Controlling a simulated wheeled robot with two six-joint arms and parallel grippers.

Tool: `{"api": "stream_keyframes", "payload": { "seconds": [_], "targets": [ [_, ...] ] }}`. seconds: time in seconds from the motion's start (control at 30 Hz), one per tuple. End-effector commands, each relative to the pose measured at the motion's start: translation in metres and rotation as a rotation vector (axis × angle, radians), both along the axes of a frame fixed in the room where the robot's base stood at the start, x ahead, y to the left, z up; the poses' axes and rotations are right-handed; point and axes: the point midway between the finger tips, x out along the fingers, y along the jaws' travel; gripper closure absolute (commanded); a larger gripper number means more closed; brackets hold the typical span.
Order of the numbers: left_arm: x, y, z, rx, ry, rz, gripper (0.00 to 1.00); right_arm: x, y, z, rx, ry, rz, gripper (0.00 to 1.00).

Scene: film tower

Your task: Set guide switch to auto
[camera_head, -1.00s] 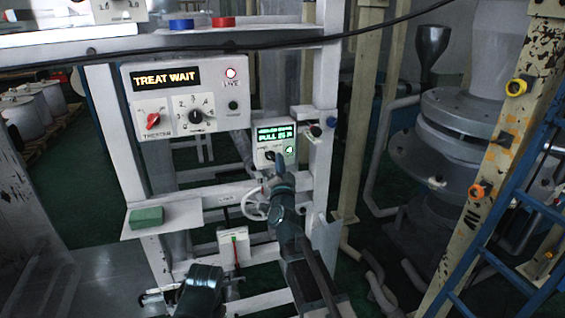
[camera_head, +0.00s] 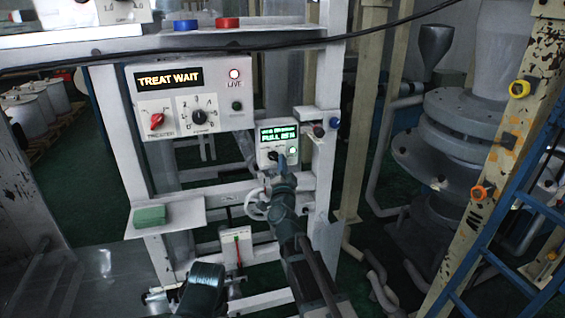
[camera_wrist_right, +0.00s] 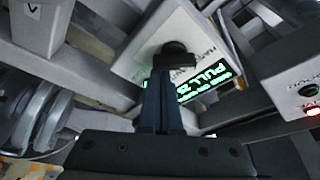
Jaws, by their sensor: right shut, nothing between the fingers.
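The guide box (camera_head: 279,145) is a small white panel on the frame's post, with a green-lit display (camera_head: 278,134) reading "PULL" and a black switch knob below it. My right gripper (camera_head: 281,160) is shut and empty, with its tips at the knob in the head view.
A larger white panel (camera_head: 190,97) reading "TREAT WAIT" with a red knob (camera_head: 157,121) stands up left. A handwheel (camera_head: 256,205) is just below the box. A green block (camera_head: 149,216) lies on a shelf at left. A blue ladder (camera_head: 510,230) stands at right.

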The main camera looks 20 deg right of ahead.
Motion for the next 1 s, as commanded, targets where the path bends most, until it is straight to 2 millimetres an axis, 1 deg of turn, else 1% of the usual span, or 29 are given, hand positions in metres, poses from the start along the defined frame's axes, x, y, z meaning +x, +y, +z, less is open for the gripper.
{"api": "stream_keyframes", "payload": {
  "seconds": [0.37, 0.7, 1.0],
  "targets": [
    [0.0, 0.0, 0.005, 0.0, 0.0, 0.0, 0.31, 0.0, 0.001, -0.001, 0.096, 0.003, 0.0, 1.0],
    [0.0, 0.0, 0.011, 0.0, 0.001, -0.001, 0.31, 0.0, 0.002, -0.004, 0.224, 0.009, 0.002, 1.0],
    [0.0, 0.0, 0.012, 0.0, 0.001, -0.001, 0.31, 0.0, 0.003, -0.005, 0.269, 0.01, 0.002, 1.0]
  ]
}}
